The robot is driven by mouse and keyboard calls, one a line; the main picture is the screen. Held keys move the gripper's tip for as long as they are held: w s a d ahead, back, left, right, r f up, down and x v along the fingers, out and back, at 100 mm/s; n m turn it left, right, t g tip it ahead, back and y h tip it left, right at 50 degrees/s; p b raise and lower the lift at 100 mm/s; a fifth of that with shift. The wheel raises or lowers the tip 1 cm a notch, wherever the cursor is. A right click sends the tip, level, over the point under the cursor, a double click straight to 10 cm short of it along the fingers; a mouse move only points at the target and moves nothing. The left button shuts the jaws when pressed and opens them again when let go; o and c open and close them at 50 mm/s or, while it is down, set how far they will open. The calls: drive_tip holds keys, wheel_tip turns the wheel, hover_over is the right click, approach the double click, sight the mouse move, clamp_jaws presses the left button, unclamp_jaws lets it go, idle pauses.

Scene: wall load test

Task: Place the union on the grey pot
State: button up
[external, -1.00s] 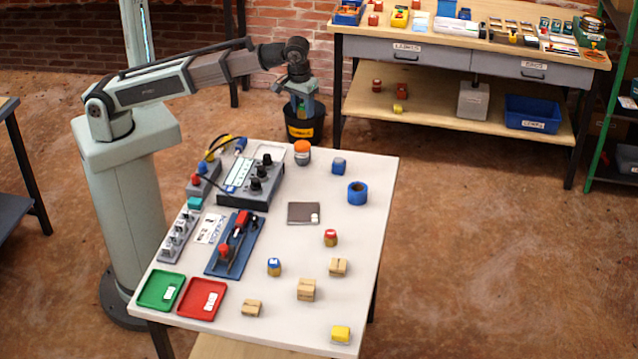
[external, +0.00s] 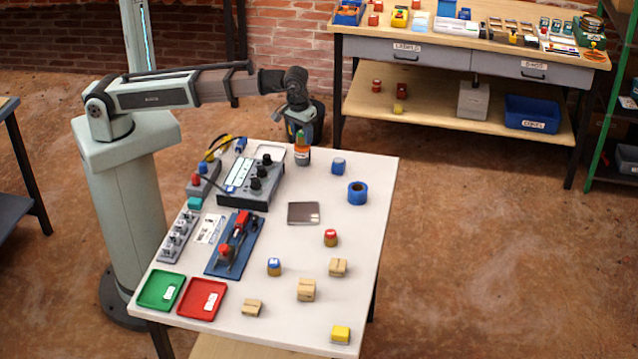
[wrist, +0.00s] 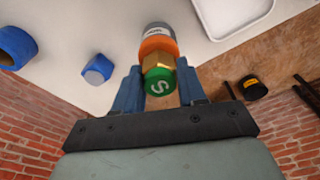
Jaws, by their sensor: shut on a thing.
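The union (wrist: 159,72) is a brass piece with a green end marked "S". In the wrist view it sits between the fingers of my gripper (wrist: 160,88), which is shut on it. The grey pot (wrist: 157,32) has an orange top and a pale label band. In the external view the pot (external: 302,160) stands near the table's far edge. My gripper (external: 301,135) is directly above it, pointing down, and the union's green part shows just over the orange top. The union looks in line with the pot; I cannot tell for certain whether they touch.
A blue block (external: 338,166) and a blue tape roll (external: 357,193) stand right of the pot. A control box with knobs (external: 250,182) is on its left. A black bin (external: 318,122) stands on the floor behind. The table's right-middle area has free room.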

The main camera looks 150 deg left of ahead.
sight(299, 134)
drive_tip(key=shift+f, duration=0.3)
drive_tip(key=o, duration=1.1)
drive_tip(key=shift+r, duration=0.1)
drive_tip(key=r, duration=0.4)
drive_tip(key=d+r, duration=0.1)
drive_tip(key=r, duration=0.7)
drive_tip(key=shift+w+d, duration=0.2)
drive_tip(key=shift+w, duration=0.05)
